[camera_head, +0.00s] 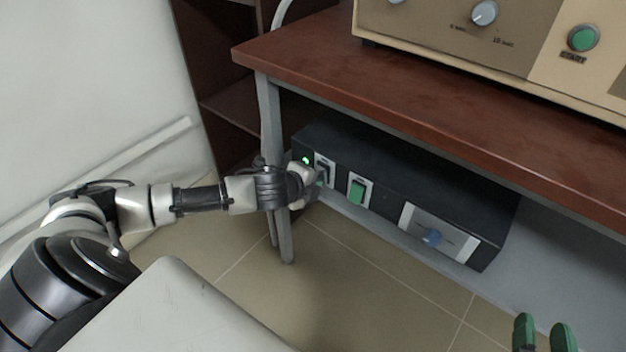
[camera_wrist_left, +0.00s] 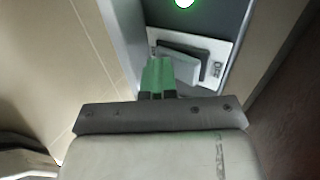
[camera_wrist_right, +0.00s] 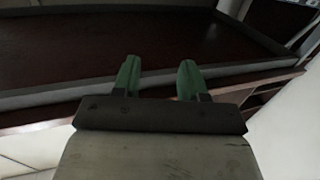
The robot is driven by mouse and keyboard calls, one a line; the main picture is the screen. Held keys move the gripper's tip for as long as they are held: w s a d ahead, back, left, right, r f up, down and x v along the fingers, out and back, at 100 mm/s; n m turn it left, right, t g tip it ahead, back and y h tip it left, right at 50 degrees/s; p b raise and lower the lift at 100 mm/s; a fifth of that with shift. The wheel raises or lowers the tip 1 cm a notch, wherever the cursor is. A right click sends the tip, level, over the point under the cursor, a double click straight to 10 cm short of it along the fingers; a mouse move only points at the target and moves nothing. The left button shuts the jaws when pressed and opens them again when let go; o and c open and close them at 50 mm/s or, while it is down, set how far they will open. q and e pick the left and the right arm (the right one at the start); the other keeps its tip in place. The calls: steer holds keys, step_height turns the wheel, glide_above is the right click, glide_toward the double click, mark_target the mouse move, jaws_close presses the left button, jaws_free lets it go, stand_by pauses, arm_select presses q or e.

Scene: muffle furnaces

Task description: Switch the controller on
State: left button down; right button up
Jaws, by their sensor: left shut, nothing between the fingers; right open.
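The controller (camera_head: 400,190) is a long dark box mounted under the red-brown table. My right gripper (camera_head: 545,335) is open and empty at the lower right.
The table (camera_head: 420,100) with its grey leg (camera_head: 275,170) stands over the controller. A beige furnace panel (camera_head: 450,30) with a green START button (camera_head: 583,38) sits on top. A dark shelf (camera_head: 225,75) is behind the leg. The tiled floor below is clear.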

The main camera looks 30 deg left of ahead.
arm_select(q)
steer(key=shift+w+r+p, duration=0.15)
steer(key=shift+r+p, duration=0.8)
steer(key=shift+p, duration=0.1)
arm_select(e)
steer(key=s+d+f+g+h, duration=0.1)
steer(key=s+d+f+g, duration=0.1)
steer(key=f+g, duration=0.3)
steer(key=shift+s+f+g+h, duration=0.3)
steer(key=shift+s+f+h, duration=0.1)
steer(key=shift+s+f, duration=0.15)
steer(key=shift+s, duration=0.1)
